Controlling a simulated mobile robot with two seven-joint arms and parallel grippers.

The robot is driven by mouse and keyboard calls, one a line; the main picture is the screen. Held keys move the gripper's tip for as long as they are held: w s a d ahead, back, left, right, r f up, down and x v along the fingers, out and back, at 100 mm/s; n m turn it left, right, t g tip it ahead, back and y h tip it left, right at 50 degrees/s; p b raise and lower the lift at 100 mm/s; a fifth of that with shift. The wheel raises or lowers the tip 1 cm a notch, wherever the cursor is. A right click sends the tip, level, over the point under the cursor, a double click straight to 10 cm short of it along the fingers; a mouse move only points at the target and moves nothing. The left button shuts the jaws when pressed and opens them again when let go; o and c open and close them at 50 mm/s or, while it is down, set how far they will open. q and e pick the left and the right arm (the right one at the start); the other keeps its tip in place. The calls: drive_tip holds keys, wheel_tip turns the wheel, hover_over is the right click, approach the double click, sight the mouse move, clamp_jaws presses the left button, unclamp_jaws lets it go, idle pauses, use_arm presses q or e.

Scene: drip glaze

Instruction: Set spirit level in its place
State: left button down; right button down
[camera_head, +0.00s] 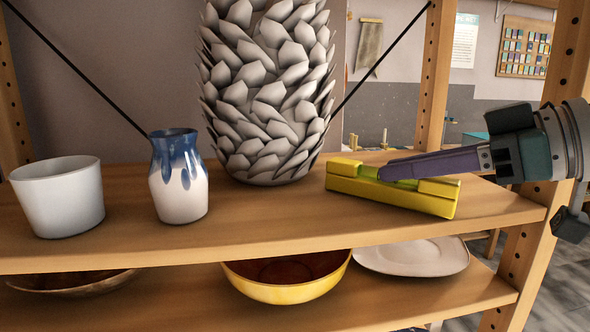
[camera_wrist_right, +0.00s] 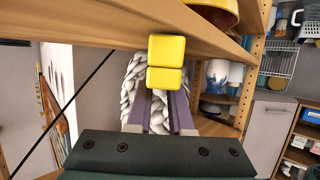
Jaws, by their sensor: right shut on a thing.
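The spirit level (camera_head: 392,196) is a yellow bar with a green vial section along its top. It is at the right part of the upper wooden shelf (camera_head: 270,238), close to the front edge, roughly level. In the head view I cannot tell whether it touches the board. My right gripper (camera_head: 388,173) reaches in from the right with purple fingers and is shut on the level near its middle. In the right wrist view, the yellow level (camera_wrist_right: 166,50) sits end-on at the fingertips (camera_wrist_right: 163,92). My left gripper is not in view.
A scaly grey-white vase (camera_head: 266,95) stands just behind and left of the level. A blue-and-white vase (camera_head: 178,180) and a white pot (camera_head: 60,197) stand farther left. A yellow bowl (camera_head: 285,290) and a pale plate (camera_head: 412,258) are on the lower shelf. A wooden post (camera_head: 435,75) rises behind the gripper.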

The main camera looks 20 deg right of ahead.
drive_tip(key=shift+f, duration=0.2)
drive_tip(key=c, duration=0.8)
unclamp_jaws()
drive_tip(key=shift+r, duration=0.2)
drive_tip(key=shift+s+d, duration=0.35)
drive_tip(key=shift+s, duration=0.1)
drive_tip(key=b+v, duration=0.3)
drive_tip(key=v, duration=0.8)
drive_tip(key=s+a+f+m+g+h, duration=0.1)
drive_tip(key=s+a+f+g, duration=0.15)
drive_tip(key=f, duration=0.65)
drive_tip(key=s+a+f+m+g+h, duration=0.1)
drive_tip(key=s+a+f+g+h, duration=0.15)
drive_tip(key=f, duration=0.75)
drive_tip(key=shift+s+a+f+m+g+h+p, duration=0.1)
drive_tip(key=shift+s+a+f+m+g+h, duration=0.4)
drive_tip(key=shift+s+a+f, duration=0.75)
drive_tip(key=shift+s+a+f+m+g+h+p, duration=0.2)
drive_tip(key=shift+s+a+f+g+h, duration=0.5)
drive_tip(key=shift+a, duration=1.1)
drive_tip(key=shift+s+a+f+m+g+h, duration=0.5)
drive_tip(key=shift+s+a+f, duration=0.5)
drive_tip(key=shift+a, duration=0.5)
